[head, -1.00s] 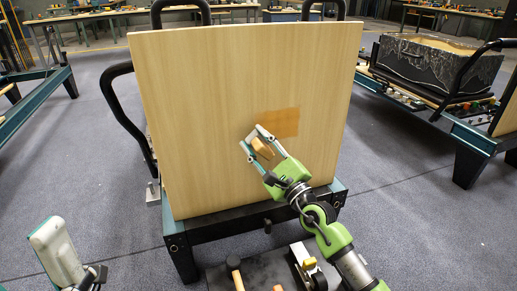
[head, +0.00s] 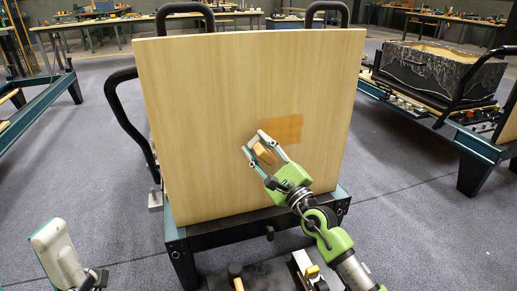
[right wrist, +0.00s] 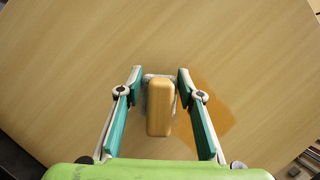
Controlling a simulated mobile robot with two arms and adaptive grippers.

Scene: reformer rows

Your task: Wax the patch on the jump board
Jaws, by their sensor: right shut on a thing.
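The jump board (head: 210,100) is a large upright pale wood panel. A darker orange-brown patch (head: 285,130) lies on its face, right of centre. My right gripper (head: 253,140) is shut on a tan block (head: 264,153), just left of and below the patch in the head view. In the right wrist view the tan block (right wrist: 160,105) sits between the fingers with a greyish pad behind it. The patch (right wrist: 208,110) shows to its right, partly behind the finger. I cannot tell whether the pad touches the board. My left gripper (head: 57,252) shows only partly at lower left.
A dark tray (head: 265,275) with a wooden-handled tool (head: 236,276) and other items lies at the bottom, below the board. Another reformer with a dark box (head: 430,75) stands at right. Grey floor is open at left.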

